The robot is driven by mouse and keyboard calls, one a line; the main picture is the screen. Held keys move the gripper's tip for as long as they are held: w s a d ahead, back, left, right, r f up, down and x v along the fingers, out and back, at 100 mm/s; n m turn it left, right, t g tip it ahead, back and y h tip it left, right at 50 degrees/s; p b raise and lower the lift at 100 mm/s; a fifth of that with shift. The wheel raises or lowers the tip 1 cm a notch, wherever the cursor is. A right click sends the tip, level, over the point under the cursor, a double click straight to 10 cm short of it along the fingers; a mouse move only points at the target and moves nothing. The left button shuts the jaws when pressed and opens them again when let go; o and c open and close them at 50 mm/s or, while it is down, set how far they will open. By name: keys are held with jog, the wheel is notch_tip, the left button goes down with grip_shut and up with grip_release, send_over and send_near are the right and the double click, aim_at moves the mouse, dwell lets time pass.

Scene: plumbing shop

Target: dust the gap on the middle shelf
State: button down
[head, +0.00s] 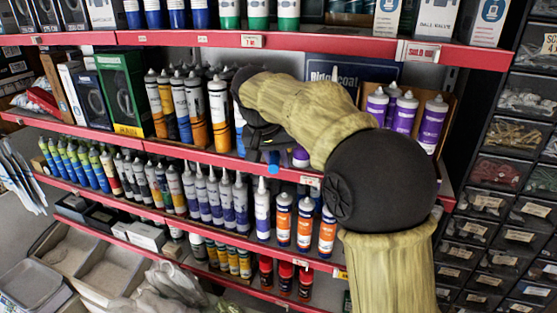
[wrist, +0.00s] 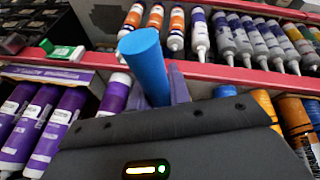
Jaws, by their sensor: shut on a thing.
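My gripper (head: 270,150) is in front of the middle shelf (head: 185,153), at the right side of the orange and blue tubes. In the wrist view, my gripper (wrist: 165,85) is shut on a blue cylinder like a handle (wrist: 145,62). Its blue end (head: 273,168) shows near the shelf's red edge in the head view. No duster head is visible. The gap between the orange tubes (head: 218,112) and the purple tubes (head: 405,112) is mostly hidden behind my arm, so I cannot tell whether dust lies there.
A dark blue panel (head: 350,72) stands behind my arm. Tubes crowd the lower shelf (head: 283,218). Parts drawers (head: 500,170) are at right.

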jog(key=shift+s+a+b, duration=0.15)
jog(key=shift+s+b, duration=0.15)
jog(key=shift+b, duration=0.1)
jog(key=s+a+b, duration=0.3)
jog(key=s, duration=0.5)
jog(key=shift+s+b, duration=0.3)
jog(key=shift+s, duration=0.1)
jog(key=shift+a, duration=0.1)
dwell(0.5)
jog(key=s, duration=0.1)
jog(key=s+a+b, duration=0.1)
jog(key=s, duration=0.1)
jog(key=s+a+r+b, duration=0.1)
jog(key=s, duration=0.1)
jog(key=shift+s, duration=0.25)
